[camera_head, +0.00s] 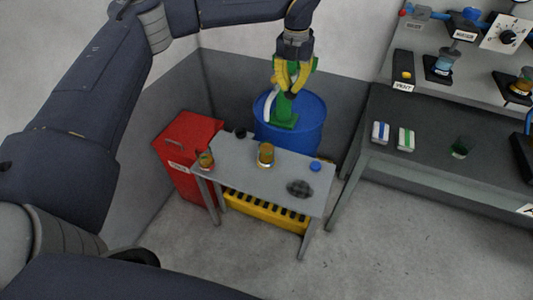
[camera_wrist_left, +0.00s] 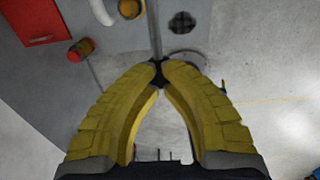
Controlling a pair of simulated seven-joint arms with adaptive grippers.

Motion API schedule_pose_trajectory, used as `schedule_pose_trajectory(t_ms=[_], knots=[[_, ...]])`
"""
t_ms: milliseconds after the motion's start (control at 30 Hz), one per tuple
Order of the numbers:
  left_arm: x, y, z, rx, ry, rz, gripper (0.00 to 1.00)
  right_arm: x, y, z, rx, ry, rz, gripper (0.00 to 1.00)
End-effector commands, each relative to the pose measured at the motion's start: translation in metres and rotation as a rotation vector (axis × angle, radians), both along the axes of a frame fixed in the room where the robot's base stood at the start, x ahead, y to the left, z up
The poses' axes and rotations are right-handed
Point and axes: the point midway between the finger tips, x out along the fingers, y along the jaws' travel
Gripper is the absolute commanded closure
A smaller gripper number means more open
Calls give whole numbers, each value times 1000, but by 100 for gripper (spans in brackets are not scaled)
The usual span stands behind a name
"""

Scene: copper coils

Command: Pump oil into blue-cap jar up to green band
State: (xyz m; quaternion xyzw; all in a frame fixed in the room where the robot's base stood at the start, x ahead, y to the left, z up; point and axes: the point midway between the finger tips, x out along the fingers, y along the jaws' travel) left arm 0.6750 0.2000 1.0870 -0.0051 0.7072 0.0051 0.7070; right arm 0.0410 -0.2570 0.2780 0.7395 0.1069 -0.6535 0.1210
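The green pump (camera_head: 285,118) stands on the blue drum (camera_head: 308,133), and its white spout (camera_head: 270,105) curves down at the left. My left gripper (camera_head: 289,90) is over the pump. In the left wrist view its yellow fingertips (camera_wrist_left: 159,72) close around a dark piece at the end of a grey rod (camera_wrist_left: 155,35), which looks like the pump handle. A jar with amber liquid (camera_head: 265,155) stands open on the small table; it shows partly in the wrist view (camera_wrist_left: 130,8). The blue cap (camera_head: 315,166) lies to its right. I cannot make out the green band. My right gripper is out of view.
On the small table (camera_head: 230,163) are another amber jar (camera_head: 206,161), a black round item (camera_head: 240,133) and a dark checked cloth (camera_head: 299,188). A red cabinet (camera_head: 183,155) stands left, a yellow tray (camera_head: 260,212) below. A bench (camera_head: 430,105) with vessels is right.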

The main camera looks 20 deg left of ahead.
Motion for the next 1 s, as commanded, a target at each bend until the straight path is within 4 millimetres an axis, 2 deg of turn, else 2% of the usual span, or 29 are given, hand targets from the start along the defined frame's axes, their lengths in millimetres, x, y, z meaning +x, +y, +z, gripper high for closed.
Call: schedule_pose_trajectory(t_ms=[767,1000], knots=[[1,0,-40,1,1,0,100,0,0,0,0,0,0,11],[2,0,-40,1,0,0,100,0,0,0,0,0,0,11]])
